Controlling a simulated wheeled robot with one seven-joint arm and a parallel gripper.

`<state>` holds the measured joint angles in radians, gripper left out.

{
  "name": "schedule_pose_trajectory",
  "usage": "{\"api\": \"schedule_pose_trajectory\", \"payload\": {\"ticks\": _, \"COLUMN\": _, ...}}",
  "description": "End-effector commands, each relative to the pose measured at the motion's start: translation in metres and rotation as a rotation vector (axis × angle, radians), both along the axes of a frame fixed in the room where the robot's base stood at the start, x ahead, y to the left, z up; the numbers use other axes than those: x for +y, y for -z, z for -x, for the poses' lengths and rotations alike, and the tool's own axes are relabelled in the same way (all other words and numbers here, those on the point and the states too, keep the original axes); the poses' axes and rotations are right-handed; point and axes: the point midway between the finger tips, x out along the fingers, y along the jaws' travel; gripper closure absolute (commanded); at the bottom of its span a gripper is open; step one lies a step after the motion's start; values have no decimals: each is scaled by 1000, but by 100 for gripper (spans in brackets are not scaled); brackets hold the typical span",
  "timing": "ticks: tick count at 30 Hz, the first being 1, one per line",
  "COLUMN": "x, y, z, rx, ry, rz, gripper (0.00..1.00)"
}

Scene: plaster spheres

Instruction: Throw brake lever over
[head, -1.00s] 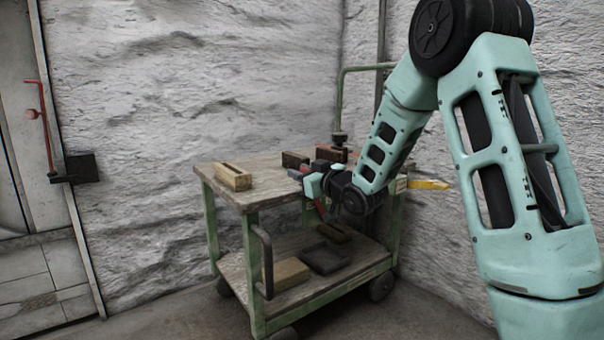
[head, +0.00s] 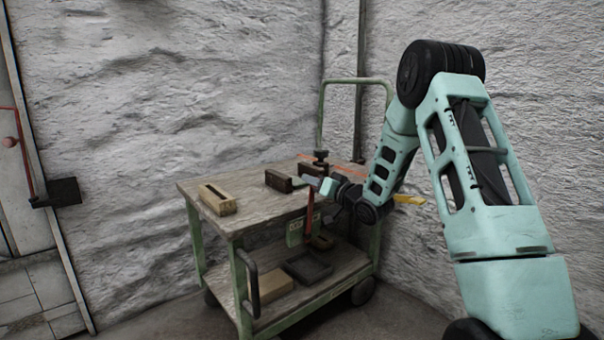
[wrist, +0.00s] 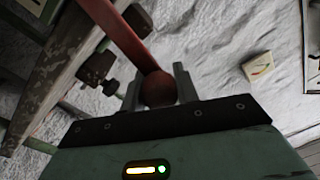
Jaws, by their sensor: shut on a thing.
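The red brake lever (head: 310,212) stands roughly upright at the cart's right front side, above a green plate (head: 294,232) on the cart. My gripper (head: 314,185) is at the lever's top end. In the wrist view the red lever arm (wrist: 118,35) runs down to a round red knob (wrist: 158,88), which sits between the two fingers of my gripper (wrist: 158,90). The gripper is shut on this knob. The lever's pivot is not clear in either view.
The cart's wooden top (head: 255,205) carries a slotted wooden block (head: 217,199) and a dark brown block (head: 279,181). Its lower shelf holds a dark tray (head: 307,267) and a wooden block (head: 271,287). Rough white walls stand close behind. Floor at the left is clear.

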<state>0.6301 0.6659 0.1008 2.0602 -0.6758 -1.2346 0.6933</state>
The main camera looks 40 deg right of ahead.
Motion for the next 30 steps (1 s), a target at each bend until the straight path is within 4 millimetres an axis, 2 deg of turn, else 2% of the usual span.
{"api": "schedule_pose_trajectory", "payload": {"ticks": 3, "x": -21, "y": 0, "z": 1, "rx": 7, "ry": 6, "rz": -103, "gripper": 100}}
{"api": "schedule_pose_trajectory", "payload": {"ticks": 12, "x": -53, "y": 13, "z": -1, "rx": 12, "ry": 4, "rz": -305, "gripper": 100}}
{"api": "schedule_pose_trajectory", "payload": {"ticks": 21, "x": -68, "y": 23, "z": -1, "rx": 15, "ry": 2, "rz": -402, "gripper": 100}}
{"api": "schedule_pose_trajectory", "payload": {"ticks": 30, "x": -71, "y": 26, "z": -1, "rx": 17, "ry": 5, "rz": -420, "gripper": 100}}
